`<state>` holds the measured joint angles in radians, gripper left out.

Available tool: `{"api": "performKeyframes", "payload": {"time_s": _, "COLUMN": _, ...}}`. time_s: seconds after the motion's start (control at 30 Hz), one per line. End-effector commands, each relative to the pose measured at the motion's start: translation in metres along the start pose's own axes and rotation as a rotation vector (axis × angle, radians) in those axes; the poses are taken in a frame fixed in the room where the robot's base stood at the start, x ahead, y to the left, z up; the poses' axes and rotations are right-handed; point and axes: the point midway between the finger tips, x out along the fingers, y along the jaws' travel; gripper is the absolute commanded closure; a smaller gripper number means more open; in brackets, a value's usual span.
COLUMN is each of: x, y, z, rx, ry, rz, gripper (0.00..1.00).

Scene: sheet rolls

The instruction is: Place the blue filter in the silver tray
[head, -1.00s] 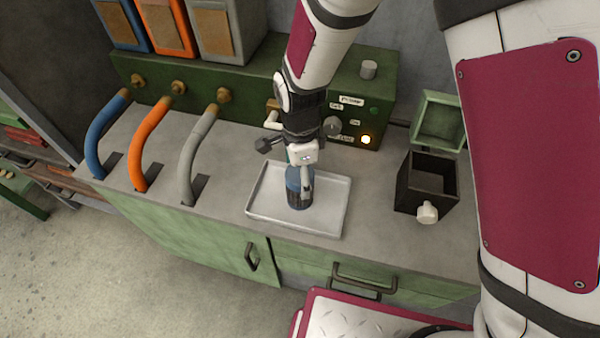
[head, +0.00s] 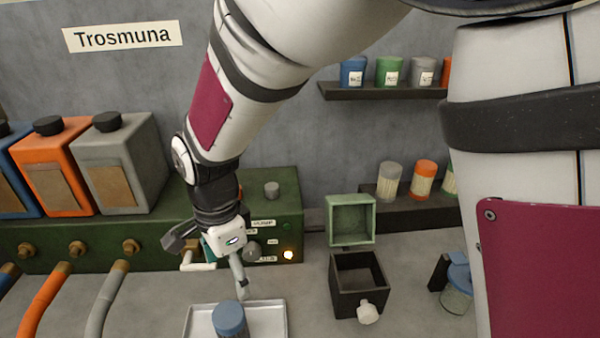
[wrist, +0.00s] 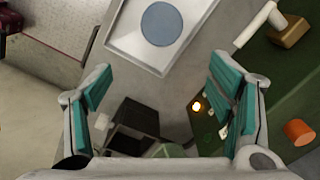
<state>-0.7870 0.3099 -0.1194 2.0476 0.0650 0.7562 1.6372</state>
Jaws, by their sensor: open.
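The blue filter (head: 229,320) stands upright in the silver tray (head: 272,312), cut off by the lower edge of the head view. In the wrist view the filter's round blue top (wrist: 161,24) lies inside the pale rim of the tray (wrist: 118,38). My gripper (head: 240,290) is above and behind the filter, apart from it. In the wrist view my gripper (wrist: 158,90) has its two teal-padded fingers spread wide with nothing between them.
A black open box (head: 358,285) with a white knob stands right of the tray, before a green open box (head: 351,220). A green pump panel (head: 275,215) with a lit lamp stands behind. Shelves with canisters (head: 389,72) hang at the back right. Hoses (head: 45,300) are at left.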

Motion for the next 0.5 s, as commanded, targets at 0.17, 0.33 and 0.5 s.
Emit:
{"api": "performKeyframes", "payload": {"time_s": 0.17, "x": -0.063, "y": 0.030, "z": -0.059, "rx": -0.174, "ry": -0.004, "rz": -0.094, "gripper": 0.24}}
{"api": "performKeyframes", "payload": {"time_s": 0.33, "x": -0.112, "y": 0.078, "z": -0.108, "rx": -0.384, "ry": 0.046, "rz": -0.176, "gripper": 0.24}}
{"api": "performKeyframes", "payload": {"time_s": 0.5, "x": -0.147, "y": 0.136, "z": -0.143, "rx": -0.591, "ry": 0.144, "rz": -0.233, "gripper": 0.24}}
